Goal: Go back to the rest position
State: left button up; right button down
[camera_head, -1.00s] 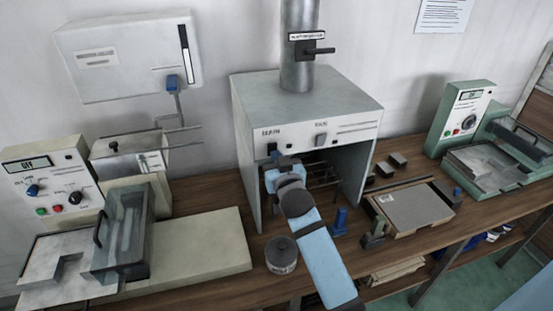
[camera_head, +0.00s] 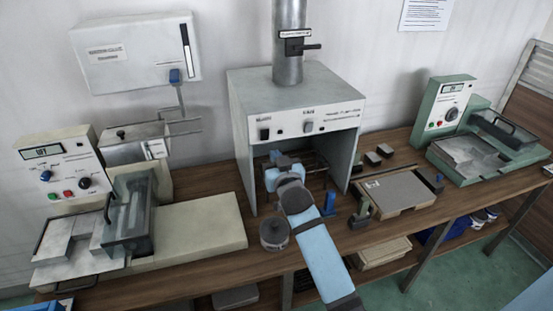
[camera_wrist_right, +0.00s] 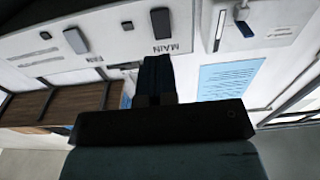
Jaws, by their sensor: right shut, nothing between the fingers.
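My right gripper (camera_head: 274,160) is in front of the grey fume hood (camera_head: 298,88), just below its front panel. My light blue right arm (camera_head: 318,250) reaches up to it from the bottom of the head view. In the right wrist view the fingers (camera_wrist_right: 154,78) are shut together with nothing between them. They are below the panel's "MAIN" switch (camera_wrist_right: 161,22), which shows upside down there; the same switch (camera_head: 265,133) is uncovered in the head view. My left gripper is not in view.
A lidded jar (camera_head: 274,233) stands beside my right arm. A blue item (camera_head: 329,203) and a flat board (camera_head: 398,191) lie to its right. A cream device (camera_head: 62,165) is at the left and a green one (camera_head: 445,108) at the right. The wooden bench edge runs under my arm.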

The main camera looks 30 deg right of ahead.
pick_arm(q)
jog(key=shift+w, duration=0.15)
pick_arm(e)
jog(key=shift+w+d+f, duration=0.1)
jog(key=shift+f, duration=0.1)
jog(key=s+a+f+n+g+y, duration=0.1)
jog(key=s+a+f, duration=0.3)
jog(key=s+f, duration=0.4)
jog(key=s+a+f+n+g+y, duration=0.2)
jog(key=s+a+f+g+y, duration=0.1)
jog(key=s+f, duration=0.6)
jog(key=s+a+f+n+g+y, duration=0.2)
jog(key=s+a+f, duration=0.4)
jog(key=s, duration=0.8)
notch_tip(320, 180, down, 2)
jog(key=shift+s+f+g+y, duration=0.2)
jog(key=shift+g+y, duration=0.3)
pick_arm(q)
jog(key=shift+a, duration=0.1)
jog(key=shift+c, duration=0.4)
pick_arm(e)
jog(key=shift+w, duration=0.1)
